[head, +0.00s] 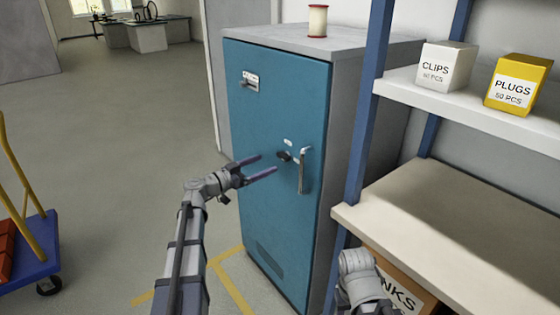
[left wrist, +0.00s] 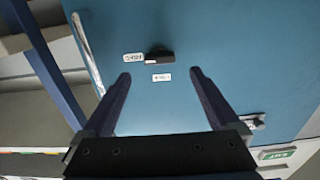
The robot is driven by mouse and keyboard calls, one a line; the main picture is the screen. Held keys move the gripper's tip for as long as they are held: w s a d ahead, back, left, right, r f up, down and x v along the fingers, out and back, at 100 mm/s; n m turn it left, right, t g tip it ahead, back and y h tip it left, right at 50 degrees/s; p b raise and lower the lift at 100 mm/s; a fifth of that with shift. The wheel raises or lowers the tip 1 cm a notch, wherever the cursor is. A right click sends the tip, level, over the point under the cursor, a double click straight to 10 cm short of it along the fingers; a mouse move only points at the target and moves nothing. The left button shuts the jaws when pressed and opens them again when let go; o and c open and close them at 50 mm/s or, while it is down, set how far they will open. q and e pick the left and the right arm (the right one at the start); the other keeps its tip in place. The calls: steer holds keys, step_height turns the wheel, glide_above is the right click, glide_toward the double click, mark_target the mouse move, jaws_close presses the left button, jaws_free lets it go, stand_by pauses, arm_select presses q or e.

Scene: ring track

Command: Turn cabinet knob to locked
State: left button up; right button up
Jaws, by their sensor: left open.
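The blue cabinet (head: 262,95) stands upright with its door closed. Its small dark knob (head: 284,156) sits on the door, left of the vertical grey handle (head: 303,170). My left gripper (head: 268,164) is open and empty, its fingers pointing at the door near the knob. In the left wrist view the black knob (left wrist: 159,56) lies beyond and between the open fingertips (left wrist: 159,77), apart from them. Two small white labels sit by the knob; their text is too small to read. My right gripper does not show; only part of my right arm is at the bottom.
A shelf (head: 440,205) with blue posts stands right of the cabinet, holding a CLIPS box (head: 446,68) and a PLUGS box (head: 516,84). A spool (head: 317,20) stands on the cabinet. A blue cart (head: 35,246) is at left. Floor between cart and cabinet is clear.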

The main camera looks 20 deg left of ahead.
mark_target(280, 158)
arm_select(q)
steer(key=x, duration=0.7)
steer(key=c, duration=1.4)
